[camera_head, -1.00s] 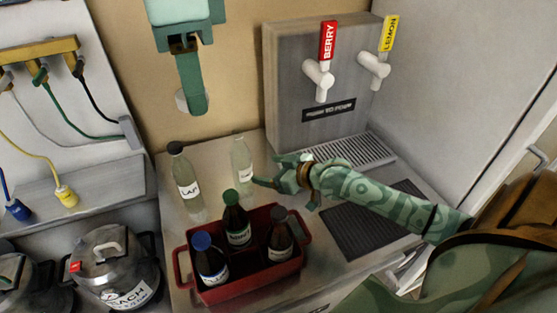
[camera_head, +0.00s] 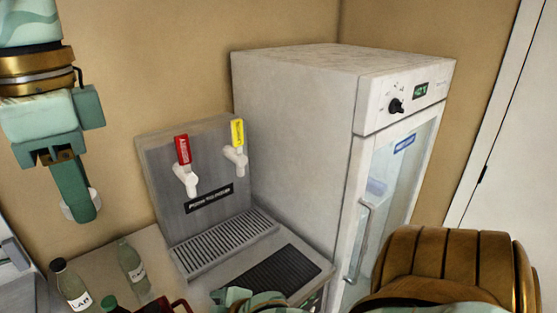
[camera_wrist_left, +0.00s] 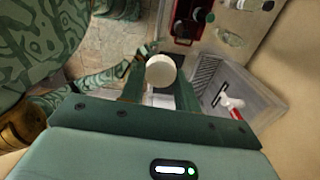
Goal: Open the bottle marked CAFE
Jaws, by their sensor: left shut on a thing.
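My left gripper (camera_head: 72,190) hangs at the left of the head view, against the tan wall. It is shut on a round white cap-like thing (camera_wrist_left: 160,70), which also shows at its fingertips in the head view (camera_head: 80,206). A dark-capped clear bottle (camera_head: 70,286) has a handwritten label that seems to start LA. A second clear bottle (camera_head: 132,266) stands beside it; its label is unreadable. No CAFE label can be read. My right gripper (camera_head: 234,297) is low in the head view, cut by the lower edge; its jaws are unclear.
A red crate (camera_head: 178,305) with bottles is mostly cut off below; it also shows in the wrist view (camera_wrist_left: 174,22). A dispenser (camera_head: 205,205) with a red and a yellow tap handle stands behind. A glass-door fridge (camera_head: 300,120) stands right of it.

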